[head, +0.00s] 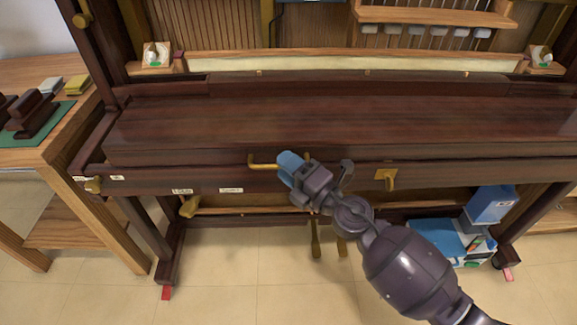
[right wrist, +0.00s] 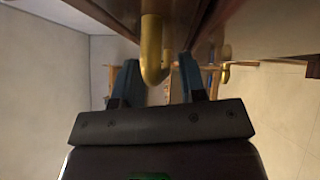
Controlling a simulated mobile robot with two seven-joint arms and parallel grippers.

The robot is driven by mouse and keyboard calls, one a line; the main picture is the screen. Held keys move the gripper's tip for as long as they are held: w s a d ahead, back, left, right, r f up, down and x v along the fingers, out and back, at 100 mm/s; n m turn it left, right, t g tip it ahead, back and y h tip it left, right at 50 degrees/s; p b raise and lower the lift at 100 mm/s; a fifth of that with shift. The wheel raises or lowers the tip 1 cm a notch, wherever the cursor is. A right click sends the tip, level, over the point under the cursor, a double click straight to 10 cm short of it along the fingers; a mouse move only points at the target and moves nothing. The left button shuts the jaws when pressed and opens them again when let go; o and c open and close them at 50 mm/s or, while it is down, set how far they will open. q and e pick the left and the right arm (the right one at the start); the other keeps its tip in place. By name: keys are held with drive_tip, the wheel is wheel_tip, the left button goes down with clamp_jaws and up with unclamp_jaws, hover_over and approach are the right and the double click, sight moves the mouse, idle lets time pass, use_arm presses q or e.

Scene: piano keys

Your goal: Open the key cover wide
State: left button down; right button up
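The key cover (head: 330,122) is a long dark reddish-brown wooden lid, lying closed over the piano's keyboard. A brass handle (head: 262,162) sticks out from its front edge, left of the middle. My right gripper (head: 290,167) is at the right end of this handle, with its blue fingertips up against it in the head view. In the right wrist view, the brass handle (right wrist: 152,50) stands between the two spread fingers of the right gripper (right wrist: 156,78). There is a visible gap on the right finger's side; contact on the left is unclear. My left gripper is not in view.
A brass fitting (head: 386,178) sits on the front, right of my gripper. A wooden side table (head: 60,145) with dark blocks on a green mat stands at the left. A blue and white box (head: 445,240) is on the floor below. Floor in front is clear.

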clamp_jaws()
idle(0.3)
